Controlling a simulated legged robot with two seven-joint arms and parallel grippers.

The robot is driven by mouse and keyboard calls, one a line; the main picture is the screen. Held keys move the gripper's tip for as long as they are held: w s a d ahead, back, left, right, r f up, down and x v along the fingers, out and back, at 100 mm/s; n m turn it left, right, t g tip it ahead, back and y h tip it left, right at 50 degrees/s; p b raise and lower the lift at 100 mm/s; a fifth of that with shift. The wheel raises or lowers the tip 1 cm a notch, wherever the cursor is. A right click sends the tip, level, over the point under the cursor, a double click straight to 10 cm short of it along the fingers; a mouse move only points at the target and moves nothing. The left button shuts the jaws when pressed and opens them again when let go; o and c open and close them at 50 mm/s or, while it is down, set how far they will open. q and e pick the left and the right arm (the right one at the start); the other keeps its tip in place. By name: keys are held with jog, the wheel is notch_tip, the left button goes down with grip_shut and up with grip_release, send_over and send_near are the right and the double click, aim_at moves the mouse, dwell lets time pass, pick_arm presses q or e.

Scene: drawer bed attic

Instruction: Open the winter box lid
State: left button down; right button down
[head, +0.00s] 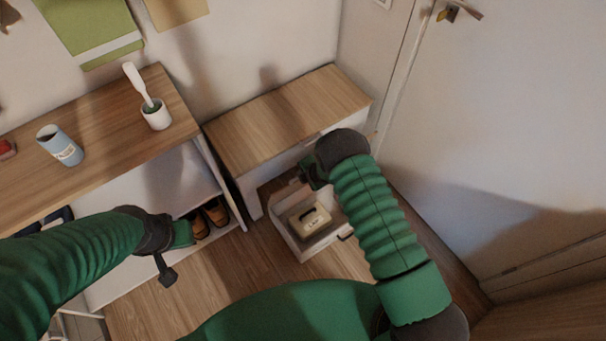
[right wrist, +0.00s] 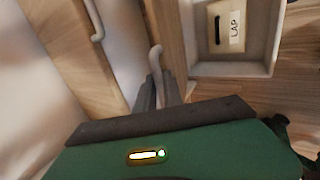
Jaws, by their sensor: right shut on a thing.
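A small beige box (head: 309,219) with a dark handle on its lid sits inside a white pulled-out drawer (head: 282,234). Its lid looks shut. In the right wrist view the box (right wrist: 227,22) has a label reading "LAP"; I cannot tell whether it is the winter box. My right gripper (head: 306,176) is above the drawer's back left, apart from the box. In the right wrist view its fingers (right wrist: 158,88) are shut on a pale curved handle (right wrist: 156,58). My left gripper (head: 166,268) hangs at the left over the floor; its jaw opening is unclear.
A low wooden-topped cabinet (head: 285,115) stands behind the drawer. A shelf (head: 105,112) at the left bears a blue cup (head: 60,146) and a white pot with a brush (head: 155,112). Brown shoes (head: 207,217) are below. A white door (head: 500,130) is at the right.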

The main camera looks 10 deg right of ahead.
jog(key=shift+w+a+r, duration=0.1)
jog(key=shift+r, duration=0.05)
jog(key=c, duration=1.5)
grip_release()
jog(key=shift+s+r, duration=0.3)
jog(key=shift+r, duration=0.1)
jog(key=p+v, duration=0.4)
jog(key=v, duration=1.1)
jog(key=shift+s+r, duration=0.25)
jog(key=shift+r, duration=0.05)
